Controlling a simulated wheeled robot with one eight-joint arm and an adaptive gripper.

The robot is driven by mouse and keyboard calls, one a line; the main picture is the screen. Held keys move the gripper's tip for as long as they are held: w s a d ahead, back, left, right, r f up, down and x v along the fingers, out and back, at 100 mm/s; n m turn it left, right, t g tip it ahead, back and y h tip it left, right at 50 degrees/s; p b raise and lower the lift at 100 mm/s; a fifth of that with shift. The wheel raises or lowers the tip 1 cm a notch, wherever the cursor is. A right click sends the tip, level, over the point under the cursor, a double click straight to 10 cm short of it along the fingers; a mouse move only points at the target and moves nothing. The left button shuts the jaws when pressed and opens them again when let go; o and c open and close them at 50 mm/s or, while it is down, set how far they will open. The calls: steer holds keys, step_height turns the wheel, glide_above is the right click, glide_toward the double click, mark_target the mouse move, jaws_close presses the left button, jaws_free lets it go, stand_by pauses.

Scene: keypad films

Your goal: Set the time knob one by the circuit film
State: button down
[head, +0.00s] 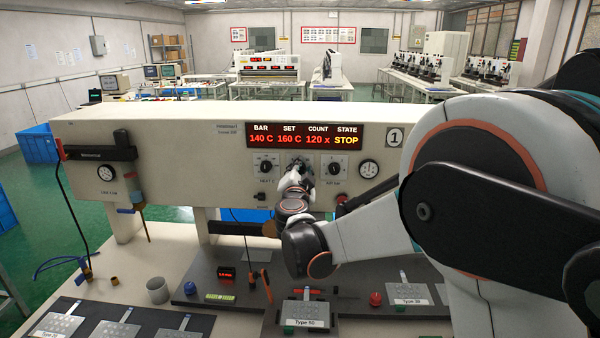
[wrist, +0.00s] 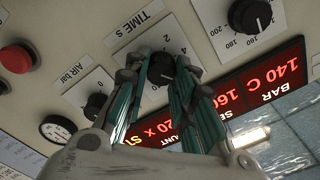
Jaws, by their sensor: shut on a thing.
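The time knob (wrist: 161,68) is a black dial on a white plate marked TIME S (wrist: 133,30) in the wrist view. My gripper (wrist: 160,76) has its two green-padded fingers on either side of the knob, shut on it. The fingers hide part of the scale, and I cannot read the knob's setting. In the head view my gripper (head: 298,170) is at the panel of machine 1, below the red display (head: 304,136), and covers the knob. A circuit film marked Type 50 (head: 304,311) lies on the dark bench plate below.
The display reads BAR 140 C, SET 160 C, COUNT 120 x, STATE STOP. A heat knob (head: 266,167) and an air bar knob (head: 333,168) flank my gripper. A red button (wrist: 16,57) and a gauge (wrist: 57,129) are near. Other films (head: 409,292) lie on the bench.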

steer(key=m+b, duration=0.1)
steer(key=m, duration=0.5)
steer(key=shift+f+m, duration=0.15)
steer(key=shift+m, duration=0.15)
stand_by(0.4)
steer(key=c, duration=1.3)
jaws_free()
steer(key=shift+c, duration=0.2)
steer(key=s, duration=1.2)
steer(key=shift+a, duration=0.15)
